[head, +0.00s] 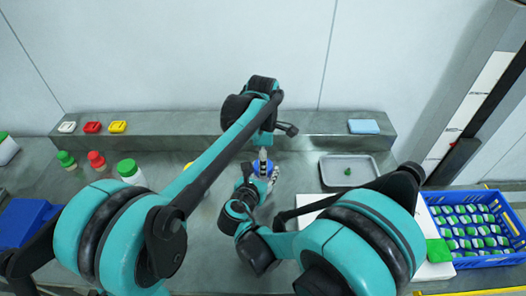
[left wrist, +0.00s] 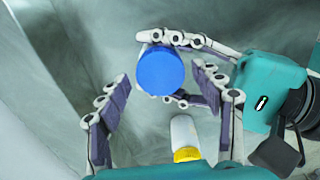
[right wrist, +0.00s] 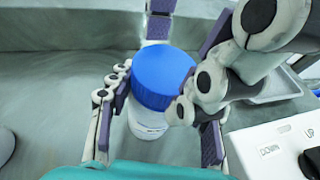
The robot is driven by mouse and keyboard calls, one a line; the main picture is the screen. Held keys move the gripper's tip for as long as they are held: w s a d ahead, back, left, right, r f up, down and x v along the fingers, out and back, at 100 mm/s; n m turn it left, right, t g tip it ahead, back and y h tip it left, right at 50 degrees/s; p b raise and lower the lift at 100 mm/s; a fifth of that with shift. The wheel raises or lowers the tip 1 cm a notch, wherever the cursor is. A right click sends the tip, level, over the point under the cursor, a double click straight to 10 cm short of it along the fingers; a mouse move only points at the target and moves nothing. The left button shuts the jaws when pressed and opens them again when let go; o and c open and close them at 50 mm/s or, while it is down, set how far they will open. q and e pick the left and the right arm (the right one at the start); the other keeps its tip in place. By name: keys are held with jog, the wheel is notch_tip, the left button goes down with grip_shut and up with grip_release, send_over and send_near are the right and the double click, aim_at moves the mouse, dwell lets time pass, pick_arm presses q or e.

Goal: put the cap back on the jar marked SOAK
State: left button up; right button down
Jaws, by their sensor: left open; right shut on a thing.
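A white jar (right wrist: 146,124) stands upright on the bench with a blue cap (right wrist: 160,78) sitting level on its mouth. The small label print is unreadable, so I cannot tell if it says SOAK. My right gripper (right wrist: 165,110) is shut around the jar's body below the cap. My left gripper (left wrist: 163,98) is open above, its fingers on either side of the blue cap, apart from it in the left wrist view. In the head view the blue cap (head: 262,168) is partly hidden by the grippers. How firmly the cap sits is not visible.
A yellow-capped white jar (left wrist: 184,135) stands close by. Green-capped (head: 66,159), red-capped (head: 96,160) and larger green-capped (head: 130,173) containers stand left. A blue crate (head: 486,256) of several items is right, by a white panel (right wrist: 262,150).

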pick_arm(q)
jog(key=shift+f, duration=0.55)
jog(key=c, duration=1.2)
jog(key=m, duration=0.6)
jog(key=shift+m, duration=0.3)
jog(key=o, duration=1.3)
